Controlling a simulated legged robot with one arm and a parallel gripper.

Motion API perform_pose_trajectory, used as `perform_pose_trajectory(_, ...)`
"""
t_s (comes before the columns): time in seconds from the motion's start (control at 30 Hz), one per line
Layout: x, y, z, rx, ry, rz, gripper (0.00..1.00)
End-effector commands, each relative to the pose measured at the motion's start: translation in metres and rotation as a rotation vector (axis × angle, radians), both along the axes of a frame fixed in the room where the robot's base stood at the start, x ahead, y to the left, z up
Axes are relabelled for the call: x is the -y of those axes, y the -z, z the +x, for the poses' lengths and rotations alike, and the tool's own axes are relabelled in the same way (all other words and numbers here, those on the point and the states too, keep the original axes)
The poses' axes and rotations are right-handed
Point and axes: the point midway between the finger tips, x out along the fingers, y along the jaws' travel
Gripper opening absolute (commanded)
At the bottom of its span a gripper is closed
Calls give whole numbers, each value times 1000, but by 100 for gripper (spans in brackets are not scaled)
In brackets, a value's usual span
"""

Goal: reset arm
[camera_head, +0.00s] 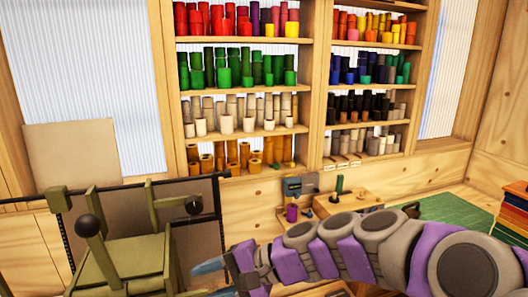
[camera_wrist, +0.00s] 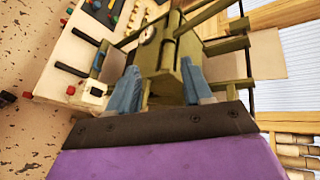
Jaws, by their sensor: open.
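My arm, in purple and grey segments, reaches in from the lower right in the head view. My gripper (camera_head: 208,279) is at the lower middle, to the right of an olive-green machine (camera_head: 125,262). In the wrist view the two blue fingers of my gripper (camera_wrist: 159,70) stand apart, with nothing seen held between them. The green machine (camera_wrist: 168,82) shows behind and between the fingers there. I cannot tell the exact gap between the fingers and the machine.
Shelves (camera_head: 248,132) with coloured rolls stand at the back. The machine has black ball knobs (camera_head: 90,225). A small workbench stand (camera_head: 300,187), a purple cup (camera_head: 292,213) and a green mat (camera_head: 455,212) lie behind my arm. A tool board (camera_wrist: 85,50) shows in the wrist view.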

Motion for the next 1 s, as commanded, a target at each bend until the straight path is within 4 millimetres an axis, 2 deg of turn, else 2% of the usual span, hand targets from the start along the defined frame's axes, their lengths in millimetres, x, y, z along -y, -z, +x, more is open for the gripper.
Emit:
perform_pose_trajectory(0.03, 7, 11, -25, 39, -53, -85, 50)
perform_pose_trajectory(0.17, 40, 51, -82, 109, -185, -323, 50)
perform_pose_trajectory(0.3, 96, 90, -136, 141, -306, -586, 50)
perform_pose_trajectory(0.4, 142, 112, -169, 135, -372, -762, 50)
perform_pose_trajectory(0.5, 184, 124, -197, 110, -421, -905, 50)
perform_pose_trajectory(0.6, 215, 131, -217, 83, -452, -1004, 50)
perform_pose_trajectory(0.7, 233, 133, -229, 64, -467, -1059, 50)
perform_pose_trajectory(0.8, 240, 133, -233, 58, -473, -1080, 50)
perform_pose_trajectory(1.0, 240, 133, -233, 58, -474, -1080, 50)
